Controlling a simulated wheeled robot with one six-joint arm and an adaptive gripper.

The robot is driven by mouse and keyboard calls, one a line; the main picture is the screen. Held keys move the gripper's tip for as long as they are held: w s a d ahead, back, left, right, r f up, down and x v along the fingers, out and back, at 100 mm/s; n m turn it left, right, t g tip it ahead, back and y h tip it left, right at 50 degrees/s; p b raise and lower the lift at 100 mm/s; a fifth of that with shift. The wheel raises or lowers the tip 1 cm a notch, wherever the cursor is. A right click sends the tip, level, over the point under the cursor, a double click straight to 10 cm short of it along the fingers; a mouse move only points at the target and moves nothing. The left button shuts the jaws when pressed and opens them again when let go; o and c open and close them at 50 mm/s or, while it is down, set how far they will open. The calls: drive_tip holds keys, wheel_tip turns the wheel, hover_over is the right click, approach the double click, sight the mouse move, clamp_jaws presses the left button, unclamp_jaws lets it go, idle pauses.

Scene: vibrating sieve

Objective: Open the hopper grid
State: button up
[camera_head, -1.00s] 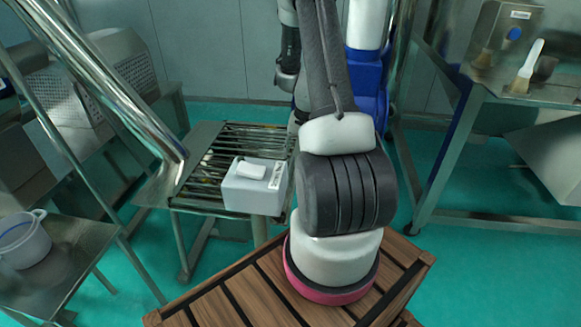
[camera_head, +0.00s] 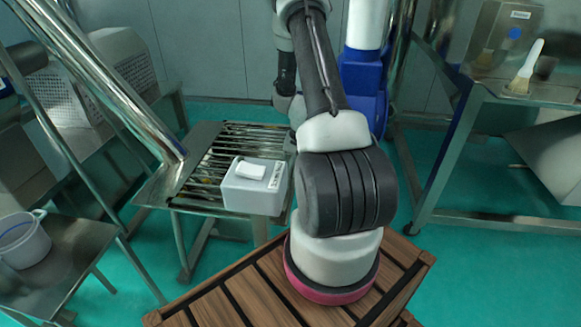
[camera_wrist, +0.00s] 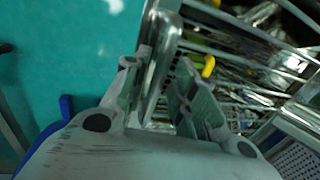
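The hopper grid (camera_head: 238,143) is a set of parallel metal bars on top of a steel stand, left of my arm in the head view. In the wrist view its bars (camera_wrist: 240,55) fill the upper right, with a rounded metal edge bar (camera_wrist: 163,65) along its side. My gripper (camera_wrist: 162,62) is at this edge, its two fingers apart with the bar between them. The bar lies close to the left finger; I cannot tell whether it touches. In the head view my arm hides the gripper. A small yellow object (camera_wrist: 208,66) shows among the bars.
A grey box (camera_head: 255,187) with a white top piece is at the grid's front right. A shiny slanted pipe (camera_head: 130,105) comes down at the left. A white pot (camera_head: 20,240) stands on a lower left table. A steel table (camera_head: 530,95) with a brush is at right.

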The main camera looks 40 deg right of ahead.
clamp_jaws()
